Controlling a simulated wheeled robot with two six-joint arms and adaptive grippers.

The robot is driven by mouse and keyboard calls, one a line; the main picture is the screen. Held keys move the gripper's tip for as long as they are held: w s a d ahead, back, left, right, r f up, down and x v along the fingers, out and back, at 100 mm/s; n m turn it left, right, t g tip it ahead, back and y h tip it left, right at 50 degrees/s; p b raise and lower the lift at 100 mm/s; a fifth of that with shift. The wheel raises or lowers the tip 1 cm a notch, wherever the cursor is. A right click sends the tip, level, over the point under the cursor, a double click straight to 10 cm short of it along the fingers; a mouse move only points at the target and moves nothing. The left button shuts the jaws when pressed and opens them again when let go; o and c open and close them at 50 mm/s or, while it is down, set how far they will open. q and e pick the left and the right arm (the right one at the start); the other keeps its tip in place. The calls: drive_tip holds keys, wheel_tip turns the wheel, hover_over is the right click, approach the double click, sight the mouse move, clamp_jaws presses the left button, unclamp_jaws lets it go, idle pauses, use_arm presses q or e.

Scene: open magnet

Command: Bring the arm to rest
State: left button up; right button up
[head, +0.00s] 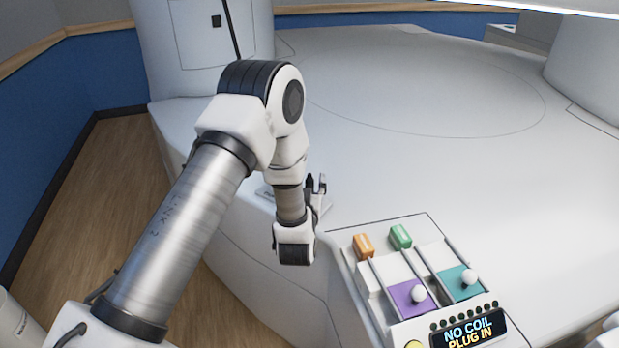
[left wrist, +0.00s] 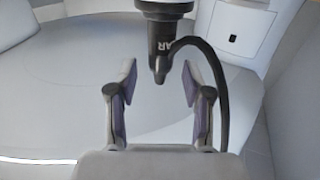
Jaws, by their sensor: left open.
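My left arm comes in from the left in the head view and bends downward at its elbow. My left gripper (head: 318,188) is partly hidden behind the wrist, beside the white magnet bed and above the control panel's left side. In the left wrist view my left gripper (left wrist: 160,82) has its two purple-lined fingers well apart, with nothing held between them. A black tapered plug-like part (left wrist: 160,45) with a black cable shows beyond the fingers; I cannot tell whether they touch it. My right gripper is not in view.
The control panel (head: 380,235) has a purple lever plate (head: 402,296), a teal lever plate (head: 455,285), and orange (head: 363,245) and green (head: 400,236) blocks. Its display (head: 468,330) reads "NO COIL PLUG IN". The white magnet surface (head: 430,100) is broad and clear.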

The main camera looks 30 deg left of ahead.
use_arm(q)
drive_tip(key=v, duration=1)
drive_tip(key=s+d+f+m+g+h+p, duration=0.25)
drive_tip(key=s+f+g, duration=0.4)
drive_tip(key=f, duration=0.75)
drive_tip(key=s+d+f+g+h, duration=0.2)
drive_tip(key=s+f+g, duration=0.1)
drive_tip(key=s, duration=0.4)
drive_tip(key=s+d+f+m+g+h, duration=0.1)
drive_tip(key=s+d+f+g+h, duration=0.1)
drive_tip(key=s, duration=0.4)
drive_tip(key=s+d+f+m+g+h, duration=0.1)
drive_tip(key=s+d+f+g+h, duration=0.1)
drive_tip(key=s+f+g, duration=0.2)
drive_tip(key=s+f, duration=0.1)
drive_tip(key=s, duration=0.2)
drive_tip(key=shift+s+g, duration=0.3)
drive_tip(key=shift+g, duration=0.05)
drive_tip(key=shift+d+m, duration=0.1)
drive_tip(key=shift+m, duration=0.15)
